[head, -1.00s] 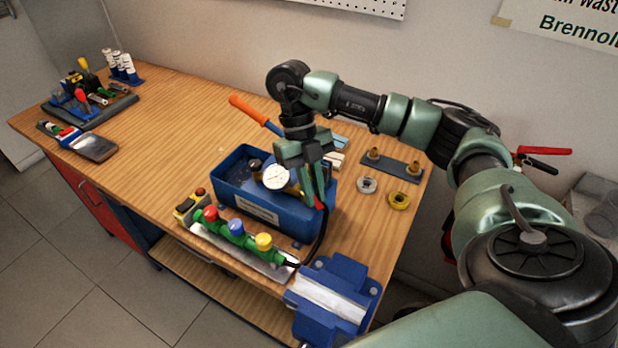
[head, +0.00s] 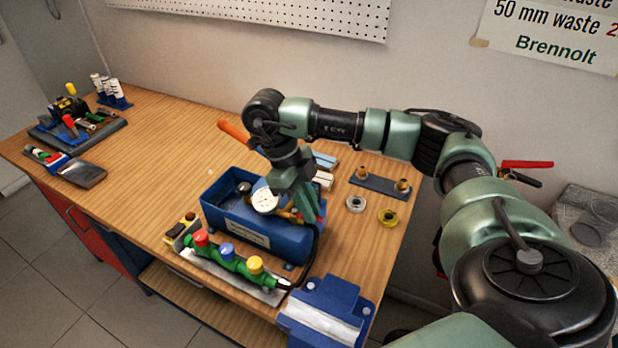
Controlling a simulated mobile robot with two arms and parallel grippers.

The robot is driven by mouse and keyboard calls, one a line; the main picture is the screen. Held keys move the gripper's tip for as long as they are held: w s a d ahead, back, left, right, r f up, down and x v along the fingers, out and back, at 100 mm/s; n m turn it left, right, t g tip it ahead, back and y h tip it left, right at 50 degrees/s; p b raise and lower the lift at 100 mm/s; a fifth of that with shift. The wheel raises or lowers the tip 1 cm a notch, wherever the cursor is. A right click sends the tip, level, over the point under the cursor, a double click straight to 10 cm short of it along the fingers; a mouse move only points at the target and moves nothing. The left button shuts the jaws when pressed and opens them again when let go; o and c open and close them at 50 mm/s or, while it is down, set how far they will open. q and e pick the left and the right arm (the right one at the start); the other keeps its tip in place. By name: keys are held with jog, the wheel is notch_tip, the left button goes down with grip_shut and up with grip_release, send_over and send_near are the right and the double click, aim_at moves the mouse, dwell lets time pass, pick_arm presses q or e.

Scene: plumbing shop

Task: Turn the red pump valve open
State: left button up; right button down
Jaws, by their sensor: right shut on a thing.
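The blue test pump (head: 285,243) stands on the wooden workbench, with a round white gauge (head: 264,201) and an orange-tipped lever (head: 233,131). My right gripper (head: 310,212) reaches down at a tilt to the pump's right end, beside the gauge. It is shut on the red pump valve (head: 321,218), of which only a bit of red shows by the fingertips. The fingers hide most of the valve, so its exact angle cannot be told. My left gripper is not in view.
A green manifold with red, blue and yellow caps (head: 228,254) lies in front of the pump. A blue vise (head: 325,312) is at the bench's front right corner. Two rings (head: 356,203) and a fitting plate (head: 379,187) lie to the right. The bench's left middle is clear.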

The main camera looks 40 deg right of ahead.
jog(key=shift+r, duration=0.1)
jog(key=c, duration=1.4)
grip_release()
jog(key=shift+c, duration=0.2)
jog(key=shift+p+v, duration=0.4)
jog(key=shift+v, duration=3.45)
